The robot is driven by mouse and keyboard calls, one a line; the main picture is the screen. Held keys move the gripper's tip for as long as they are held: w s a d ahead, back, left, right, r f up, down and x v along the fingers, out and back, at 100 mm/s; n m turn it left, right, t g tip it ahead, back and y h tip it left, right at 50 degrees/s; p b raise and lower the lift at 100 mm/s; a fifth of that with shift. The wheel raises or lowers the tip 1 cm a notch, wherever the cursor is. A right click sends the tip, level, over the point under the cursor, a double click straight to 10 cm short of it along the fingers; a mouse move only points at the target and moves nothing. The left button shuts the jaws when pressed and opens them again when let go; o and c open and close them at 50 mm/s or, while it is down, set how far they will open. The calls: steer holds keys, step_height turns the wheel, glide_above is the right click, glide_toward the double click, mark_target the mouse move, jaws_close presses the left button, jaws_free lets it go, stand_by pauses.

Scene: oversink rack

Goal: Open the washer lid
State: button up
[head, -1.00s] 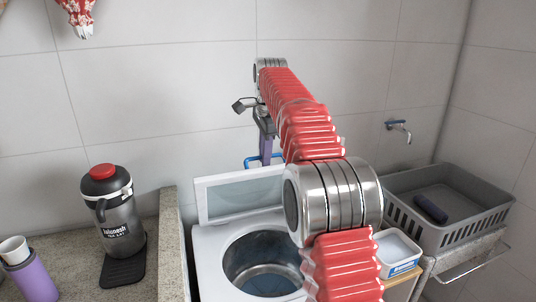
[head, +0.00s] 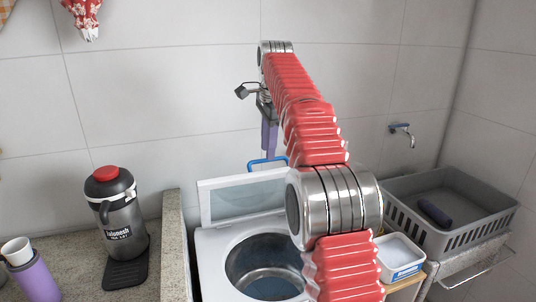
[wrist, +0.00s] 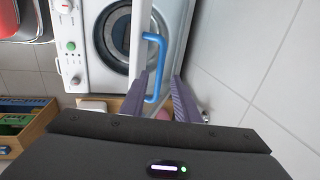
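The white washer (head: 212,265) stands below my arm, its round metal drum (head: 266,268) exposed. Its lid (head: 243,196) is raised and stands up at the back of the opening. A blue handle (head: 266,163) shows at the lid's top edge. My gripper (head: 268,150) is just above the handle in the head view. In the wrist view, the purple fingers of my gripper (wrist: 160,92) are apart, with the blue handle (wrist: 162,62) in line with the gap between them. I cannot tell whether they touch it. Part of the washer is hidden behind my arm.
A grey basket (head: 445,208) and a white tub (head: 399,254) stand to the right of the washer. A dark jug (head: 118,222) and a purple cup holder (head: 34,281) stand on the left counter. The tiled wall (head: 170,90) is close behind the lid.

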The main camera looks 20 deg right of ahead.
steer(key=shift+s+r, duration=0.15)
steer(key=shift+r, duration=0.55)
steer(key=shift+s+r, duration=0.1)
steer(key=shift+r, duration=0.55)
steer(key=shift+c, duration=0.4)
